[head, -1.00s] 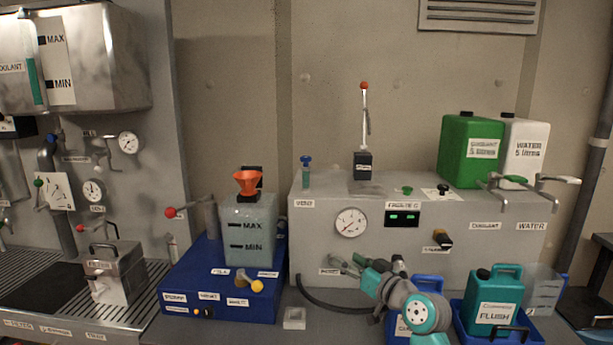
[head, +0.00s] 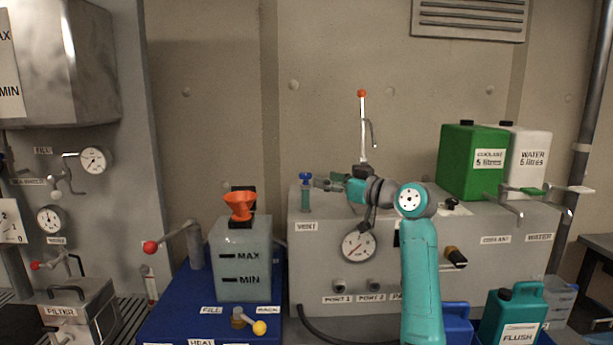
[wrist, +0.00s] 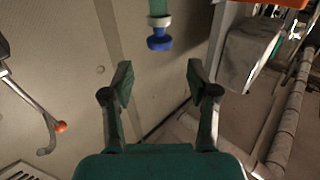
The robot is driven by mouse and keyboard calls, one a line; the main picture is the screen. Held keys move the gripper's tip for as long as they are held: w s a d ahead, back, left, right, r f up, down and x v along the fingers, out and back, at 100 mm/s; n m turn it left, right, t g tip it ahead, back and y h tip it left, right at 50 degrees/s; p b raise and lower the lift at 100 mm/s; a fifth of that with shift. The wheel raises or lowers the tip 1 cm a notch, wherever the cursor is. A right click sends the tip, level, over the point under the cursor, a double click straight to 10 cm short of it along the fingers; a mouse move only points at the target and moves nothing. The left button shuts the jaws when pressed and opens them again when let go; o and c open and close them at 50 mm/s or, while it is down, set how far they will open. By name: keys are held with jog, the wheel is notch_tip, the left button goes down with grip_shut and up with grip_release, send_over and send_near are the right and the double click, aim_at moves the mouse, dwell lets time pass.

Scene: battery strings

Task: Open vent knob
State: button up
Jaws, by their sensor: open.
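The vent knob (head: 305,177) is a small blue knob on top of a short green tube, standing on the left end of the grey cabinet above the VENT label (head: 306,227). The wrist view, which appears upside down, shows the blue knob (wrist: 159,42) hanging below its tube at the top centre. My gripper (head: 322,184) is just right of the knob at about its height, pointing left at it. In the wrist view my gripper (wrist: 160,82) has its fingers spread, with the knob beyond the tips in line with the gap. Nothing is between the fingers.
A tall lever with a red ball (head: 362,94) stands behind my wrist. A clear tank with an orange funnel (head: 239,204) is left of the knob. A gauge (head: 358,246) is on the cabinet front. Green (head: 470,160) and white (head: 530,165) canisters stand at right.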

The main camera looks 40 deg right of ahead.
aim_at(310, 175)
jog(key=w, duration=0.3)
jog(key=w+a, duration=0.1)
jog(key=w, duration=0.3)
jog(key=shift+a, duration=0.2)
jog(key=c, duration=1.1)
